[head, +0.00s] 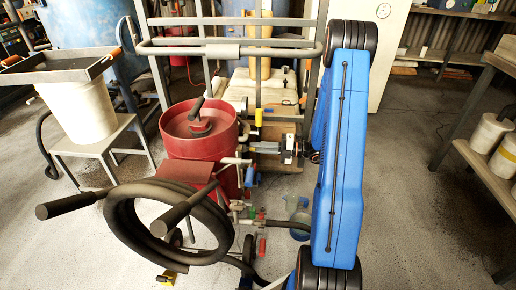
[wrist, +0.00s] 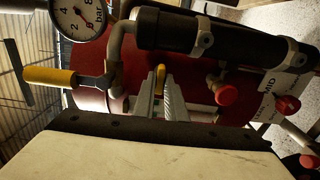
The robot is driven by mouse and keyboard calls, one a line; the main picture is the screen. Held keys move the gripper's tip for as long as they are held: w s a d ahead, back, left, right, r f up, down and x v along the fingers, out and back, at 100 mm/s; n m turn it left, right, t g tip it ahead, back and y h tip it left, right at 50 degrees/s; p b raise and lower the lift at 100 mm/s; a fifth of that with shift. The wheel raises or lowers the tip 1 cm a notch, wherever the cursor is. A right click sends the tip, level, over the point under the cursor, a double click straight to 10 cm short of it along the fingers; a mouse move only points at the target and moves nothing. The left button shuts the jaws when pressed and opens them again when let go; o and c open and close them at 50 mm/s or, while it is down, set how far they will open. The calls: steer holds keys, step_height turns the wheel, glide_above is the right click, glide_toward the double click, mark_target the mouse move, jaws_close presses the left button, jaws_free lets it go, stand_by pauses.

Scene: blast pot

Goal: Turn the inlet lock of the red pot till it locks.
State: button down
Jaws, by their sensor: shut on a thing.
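The red pot (head: 200,135) stands left of centre in the head view, with a dark handle on its lid. Its dark red side (wrist: 90,62) fills the back of the wrist view. My gripper (head: 254,147) reaches in from the right at the pot's side. In the wrist view its ribbed grey fingers (wrist: 170,98) are closed on a narrow yellow part (wrist: 160,78), which appears to be the inlet lock's handle. Most of that part is hidden between the fingers, so its turn angle and whether it is locked cannot be told.
In the wrist view, a yellow-handled lever (wrist: 50,77) is left of my fingers, a pressure gauge (wrist: 78,16) upper left, a black cylinder (wrist: 190,35) above, and a red knob (wrist: 228,94) to the right. A coiled hose (head: 165,225) hangs before the pot; floor at right is clear.

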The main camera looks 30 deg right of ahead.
stand_by(0.5)
steer(key=c, duration=1.8)
jaws_free()
steer(key=shift+d, duration=0.1)
steer(key=v, duration=1.7)
steer(key=shift+s, duration=0.2)
steer(key=shift+d, duration=0.15)
